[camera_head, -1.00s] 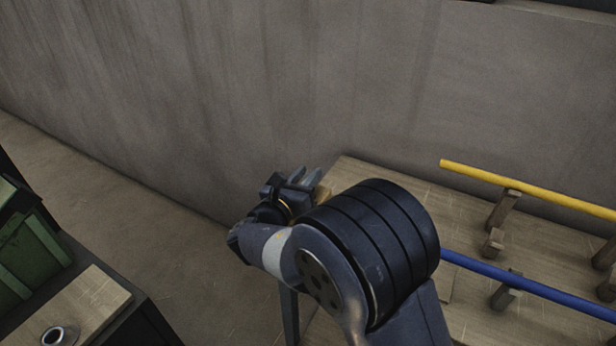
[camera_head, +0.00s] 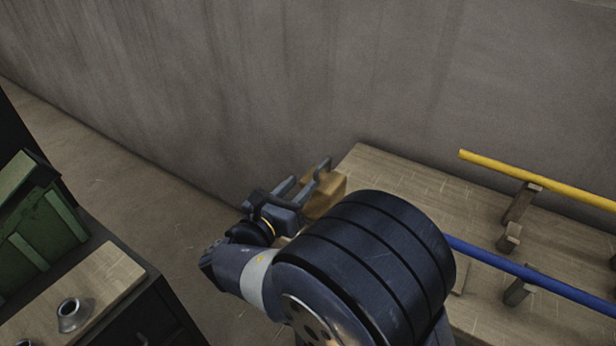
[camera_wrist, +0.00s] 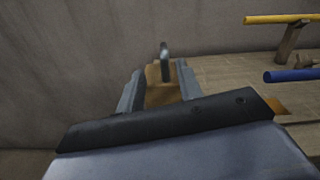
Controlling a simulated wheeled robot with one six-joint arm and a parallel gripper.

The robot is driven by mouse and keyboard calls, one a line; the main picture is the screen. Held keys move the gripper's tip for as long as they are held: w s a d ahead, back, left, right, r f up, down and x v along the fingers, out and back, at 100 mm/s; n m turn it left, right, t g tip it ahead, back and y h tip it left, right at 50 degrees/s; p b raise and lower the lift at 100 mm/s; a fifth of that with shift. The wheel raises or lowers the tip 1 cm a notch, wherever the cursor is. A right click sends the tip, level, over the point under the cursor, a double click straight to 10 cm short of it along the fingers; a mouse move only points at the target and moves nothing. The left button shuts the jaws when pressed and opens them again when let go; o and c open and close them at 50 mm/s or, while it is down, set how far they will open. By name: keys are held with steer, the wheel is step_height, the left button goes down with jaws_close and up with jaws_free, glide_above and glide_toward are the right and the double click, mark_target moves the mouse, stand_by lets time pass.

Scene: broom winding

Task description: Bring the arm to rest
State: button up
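My gripper (camera_head: 303,180) is beside the left end of the wooden table in the head view. Its two grey fingers also show in the wrist view (camera_wrist: 158,84), spread apart with a gap between them. A tan wooden block (camera_head: 329,192) stands at the table's left end, just behind the fingers. In the wrist view the block (camera_wrist: 160,97) shows through the gap, with a small grey upright piece above it. I see nothing held. My dark arm hides part of the table.
The wooden table (camera_head: 400,175) carries a yellow pole (camera_head: 540,180) and a blue pole (camera_head: 530,276) on wooden supports. A grey wall (camera_head: 250,90) rises behind. At left are a green crate (camera_head: 45,235) and a bench with a metal cone (camera_head: 73,314). Bare floor lies between.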

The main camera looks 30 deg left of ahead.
mark_target(330, 157)
steer(key=shift+s, duration=0.35)
steer(key=w, duration=0.7)
steer(key=w+d, duration=0.1)
steer(key=w, duration=0.3)
steer(key=shift+p, duration=0.4)
steer(key=shift+d+f, duration=0.1)
steer(key=shift+d, duration=0.1)
steer(key=shift+s+d, duration=0.1)
steer(key=shift+d, duration=0.45)
